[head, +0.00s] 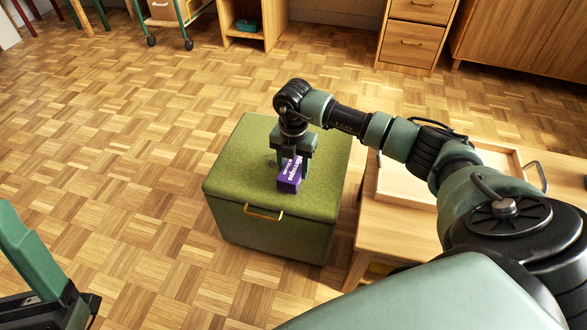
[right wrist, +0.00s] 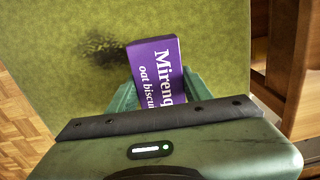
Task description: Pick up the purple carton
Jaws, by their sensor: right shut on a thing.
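The purple carton (head: 289,183) is a small box with white lettering, at the top of the green storage stool (head: 232,165). In the right wrist view the carton (right wrist: 157,65) lies between the two green fingers, its printed face towards the camera. My right gripper (head: 293,170) points down over the stool and is shut on the carton. I cannot tell whether the carton touches the cushion or is slightly above it. Part of what looks like my left gripper (head: 45,270) shows at the lower left, away from the stool; its jaw state is unclear.
A low wooden table (head: 378,225) with a wooden tray (head: 398,192) stands right of the stool, under my right arm. Wooden cabinets (head: 412,45) and a wheeled cart (head: 172,22) stand at the back. The parquet floor (head: 120,150) left of the stool is clear.

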